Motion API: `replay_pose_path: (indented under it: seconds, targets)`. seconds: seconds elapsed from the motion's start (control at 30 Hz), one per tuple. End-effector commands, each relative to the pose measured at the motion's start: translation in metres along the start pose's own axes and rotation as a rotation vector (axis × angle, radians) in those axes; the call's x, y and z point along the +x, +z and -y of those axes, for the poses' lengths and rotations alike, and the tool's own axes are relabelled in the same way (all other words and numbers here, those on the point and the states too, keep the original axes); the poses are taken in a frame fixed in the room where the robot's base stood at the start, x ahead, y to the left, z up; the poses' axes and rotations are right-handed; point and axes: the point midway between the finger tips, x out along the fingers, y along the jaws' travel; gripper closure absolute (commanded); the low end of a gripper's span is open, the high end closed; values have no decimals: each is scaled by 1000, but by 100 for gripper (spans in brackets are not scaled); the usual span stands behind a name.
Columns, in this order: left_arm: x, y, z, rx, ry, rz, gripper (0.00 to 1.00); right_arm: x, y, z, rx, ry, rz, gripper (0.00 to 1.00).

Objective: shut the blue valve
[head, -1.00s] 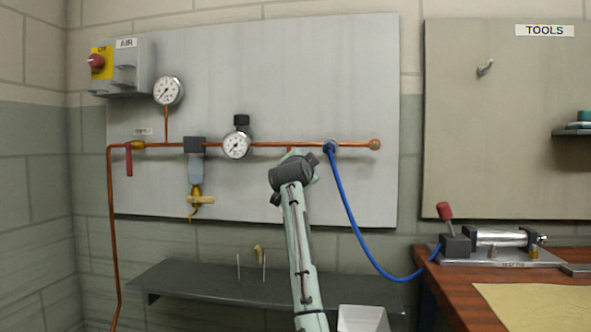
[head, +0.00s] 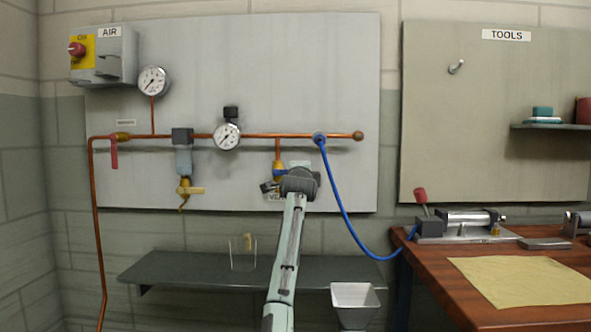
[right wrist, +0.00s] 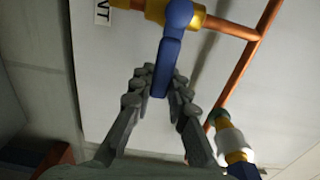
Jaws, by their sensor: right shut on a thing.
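The blue valve (head: 279,172) sits on a short copper drop below the main pipe, partly hidden by my right wrist in the head view. In the right wrist view its blue lever (right wrist: 168,62) hangs from a brass body on a copper pipe. My right gripper (right wrist: 162,84) has its fingers on both sides of the lever's lower end and is shut on it. In the head view the right gripper (head: 271,187) is small, dark and just below the valve. My left gripper is in neither view.
A gauge regulator (head: 227,136) and a filter with a brass drain cock (head: 186,188) are left of the valve. A blue hose (head: 340,205) hangs to its right. A shelf (head: 200,270) juts out below, and a wooden bench (head: 430,275) stands right.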

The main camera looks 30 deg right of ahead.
Motion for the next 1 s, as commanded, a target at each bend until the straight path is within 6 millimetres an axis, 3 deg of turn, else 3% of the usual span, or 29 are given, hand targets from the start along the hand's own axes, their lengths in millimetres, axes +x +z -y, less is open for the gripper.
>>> replay_pose_path:
  seconds: [0.53, 0.57, 0.7, 1.0]
  targets:
    - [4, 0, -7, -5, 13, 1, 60, 2, -1, -6, 27, 8, 2, 100]
    - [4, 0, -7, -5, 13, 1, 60, 2, -1, -6, 27, 8, 2, 81]
    - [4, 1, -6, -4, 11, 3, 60, 2, -2, -5, 26, 6, 2, 64]
    - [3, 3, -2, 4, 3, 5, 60, 1, -2, -3, 24, 2, 1, 62]
